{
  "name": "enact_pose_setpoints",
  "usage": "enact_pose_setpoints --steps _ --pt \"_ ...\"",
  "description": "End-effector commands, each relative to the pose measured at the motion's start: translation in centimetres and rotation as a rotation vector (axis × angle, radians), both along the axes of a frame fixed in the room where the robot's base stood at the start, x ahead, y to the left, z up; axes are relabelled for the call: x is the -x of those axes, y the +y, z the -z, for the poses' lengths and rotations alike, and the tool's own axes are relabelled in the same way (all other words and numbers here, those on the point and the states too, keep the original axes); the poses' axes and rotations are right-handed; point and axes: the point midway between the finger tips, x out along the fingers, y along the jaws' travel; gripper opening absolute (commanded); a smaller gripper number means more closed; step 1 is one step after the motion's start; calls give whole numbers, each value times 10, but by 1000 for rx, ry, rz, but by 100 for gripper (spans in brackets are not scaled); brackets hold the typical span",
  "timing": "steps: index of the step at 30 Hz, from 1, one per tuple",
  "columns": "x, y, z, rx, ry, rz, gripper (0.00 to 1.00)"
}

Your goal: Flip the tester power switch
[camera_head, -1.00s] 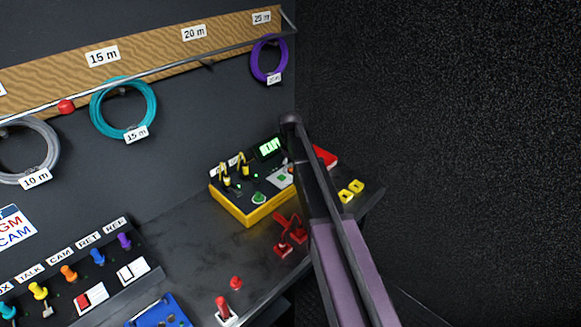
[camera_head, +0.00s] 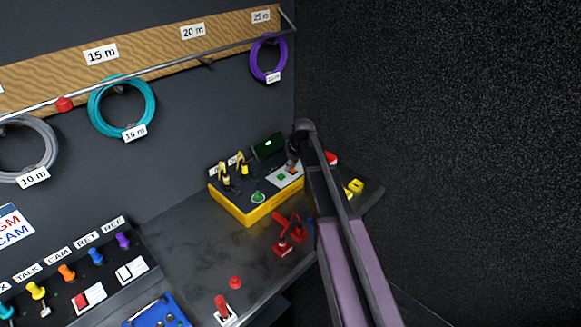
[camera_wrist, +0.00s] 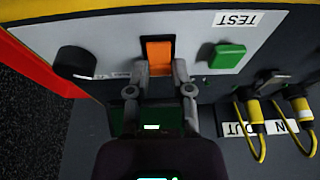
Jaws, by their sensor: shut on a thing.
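The tester (camera_head: 250,211) is a yellow box with a dark top, standing at the right end of the worktop. Its orange power switch (camera_wrist: 159,58) sits in a dark frame on the pale panel in the wrist view. My gripper (camera_wrist: 160,70) is at the switch, its two fingertips close on either side of it and shut on it. In the head view my gripper (camera_head: 292,163) is over the right part of the tester, partly hidden by my arm. The tester's display (camera_head: 268,146) is dark with a small light spot.
A green button (camera_wrist: 226,56) by the TEST label and a black knob (camera_wrist: 75,62) flank the switch. Yellow-ended cables (camera_wrist: 257,110) plug in nearby. Red pieces (camera_head: 290,232) lie on the worktop before the tester. A dark wall (camera_head: 440,120) stands at right.

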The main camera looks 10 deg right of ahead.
Motion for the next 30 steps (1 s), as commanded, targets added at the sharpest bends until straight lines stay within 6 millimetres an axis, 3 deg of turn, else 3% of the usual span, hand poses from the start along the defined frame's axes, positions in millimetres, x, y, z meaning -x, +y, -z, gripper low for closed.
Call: enact_pose_setpoints --steps 11,12,15,30 --pt "1 -1 0 -13 -20 1 0" --pt "1 -1 0 -13 -20 1 40" --pt "1 -1 0 -13 -19 1 63" --pt "0 0 0 -5 -6 -1 63"
